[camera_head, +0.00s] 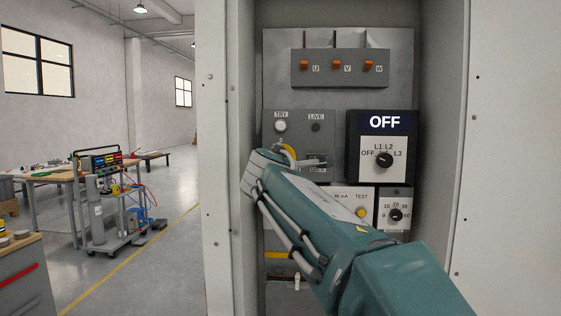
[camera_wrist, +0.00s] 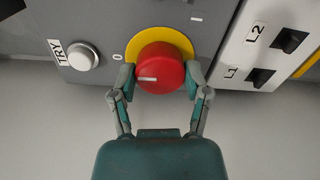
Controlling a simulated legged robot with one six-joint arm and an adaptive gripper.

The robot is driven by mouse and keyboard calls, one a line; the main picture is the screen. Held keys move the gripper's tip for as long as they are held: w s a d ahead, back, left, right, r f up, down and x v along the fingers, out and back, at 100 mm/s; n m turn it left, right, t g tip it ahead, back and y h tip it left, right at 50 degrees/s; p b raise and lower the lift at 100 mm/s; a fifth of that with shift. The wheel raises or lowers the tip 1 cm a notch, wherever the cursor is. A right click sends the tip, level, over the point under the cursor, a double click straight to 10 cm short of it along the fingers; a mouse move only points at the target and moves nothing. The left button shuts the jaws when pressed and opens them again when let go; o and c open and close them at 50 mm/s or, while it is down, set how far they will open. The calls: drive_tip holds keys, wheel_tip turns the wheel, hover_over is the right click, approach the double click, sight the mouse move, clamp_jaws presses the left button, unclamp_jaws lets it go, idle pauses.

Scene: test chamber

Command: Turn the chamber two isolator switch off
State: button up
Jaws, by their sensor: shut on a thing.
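The isolator switch is a red round knob (camera_wrist: 161,66) on a yellow plate (camera_wrist: 165,33), set in a grey panel. Its white mark lies on the left part of the knob in the wrist view, roughly on the side of the "0" label. A short white mark shows on the panel at the upper right. My gripper (camera_wrist: 160,80) is shut on the knob, one finger on each side. In the head view my arm hides most of the switch; a sliver of the yellow plate (camera_head: 290,150) shows.
A TRY button (camera_head: 280,126) and a dark LIVE lamp (camera_head: 316,127) sit above the switch. A selector (camera_head: 384,160) with an OFF display is to the right. Cabinet side walls flank the panel.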

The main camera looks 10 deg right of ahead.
drive_tip(key=shift+w+f, duration=0.15)
drive_tip(key=shift+f, duration=0.2)
drive_tip(key=o, duration=1.1)
drive_tip(key=shift+o, duration=0.2)
drive_tip(key=shift+a+r, duration=0.15)
drive_tip(key=v, duration=1.2)
drive_tip(key=s+a+r, duration=0.2)
drive_tip(key=s+r, duration=0.2)
drive_tip(key=s, duration=0.4)
drive_tip(key=s+a+r, duration=0.3)
drive_tip(key=s+r, duration=0.2)
drive_tip(key=s, duration=0.2)
drive_tip(key=shift+s, duration=0.4)
drive_tip(key=shift+r, duration=0.1)
